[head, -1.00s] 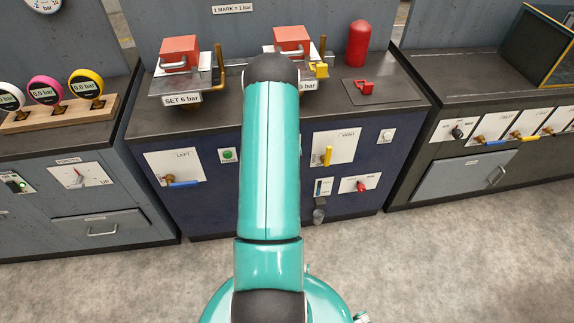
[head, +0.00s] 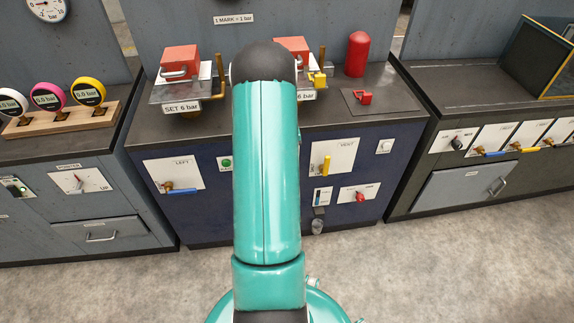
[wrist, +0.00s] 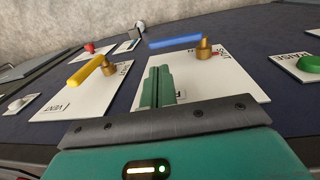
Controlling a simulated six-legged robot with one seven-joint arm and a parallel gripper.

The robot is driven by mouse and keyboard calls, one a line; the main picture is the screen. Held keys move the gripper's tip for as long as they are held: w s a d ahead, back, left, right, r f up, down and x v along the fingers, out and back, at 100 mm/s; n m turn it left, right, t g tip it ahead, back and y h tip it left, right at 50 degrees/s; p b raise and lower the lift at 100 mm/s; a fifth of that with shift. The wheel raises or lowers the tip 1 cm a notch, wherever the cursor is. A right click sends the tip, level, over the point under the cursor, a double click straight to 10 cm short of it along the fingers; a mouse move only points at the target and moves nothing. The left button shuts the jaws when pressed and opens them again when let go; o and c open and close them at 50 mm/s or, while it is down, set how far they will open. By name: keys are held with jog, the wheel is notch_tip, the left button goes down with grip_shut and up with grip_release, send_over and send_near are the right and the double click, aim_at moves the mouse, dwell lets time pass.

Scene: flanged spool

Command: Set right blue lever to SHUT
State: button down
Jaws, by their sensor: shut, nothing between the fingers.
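The blue lever (wrist: 175,42) shows in the wrist view, on a brass hub (wrist: 204,48) over a white plate (wrist: 225,85). It lies roughly level in the picture, its free end pointing left. The plate's lettering is too blurred to read surely. My gripper (wrist: 158,72) is shut and empty, its green fingers over the plate, just below the lever's free end in the picture. I cannot tell whether they touch it. In the head view my arm hides this lever and the gripper.
A yellow lever (wrist: 86,72) on the VENT plate is left of my fingers, with a red knob (wrist: 90,47) beyond. A green button (wrist: 309,63) is at right. In the head view another blue lever (head: 181,191) sits on the LEFT plate (head: 187,167). The floor in front is clear.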

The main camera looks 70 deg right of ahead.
jog(key=shift+r, duration=1.65)
jog(key=w+a+r+n+t+h, duration=0.1)
jog(key=w+a+r+n, duration=0.1)
jog(key=w+a+r, duration=0.9)
jog(key=w+a+r+n+t, duration=0.1)
jog(key=w+a+r+n, duration=0.1)
jog(key=w+a+r, duration=0.4)
jog(key=w+a+r+n+t, duration=0.1)
jog(key=w+a+r, duration=0.1)
jog(key=a+r, duration=0.5)
jog(key=s+a+r+n+t, duration=0.1)
jog(key=a+r+n, duration=0.1)
jog(key=a, duration=0.7)
jog(key=a+r+n+t, duration=0.1)
jog(key=a+r+n, duration=0.1)
jog(key=a, duration=0.7)
jog(key=s+a+r+n, duration=0.1)
jog(key=s+a, duration=0.3)
jog(key=a, duration=0.2)
jog(key=s+a+n+t+y, duration=0.1)
jog(key=s+a+n, duration=0.1)
jog(key=s+a, duration=0.2)
jog(key=a, duration=0.3)
jog(key=shift+a+r, duration=0.25)
jog(key=shift+r, duration=0.15)
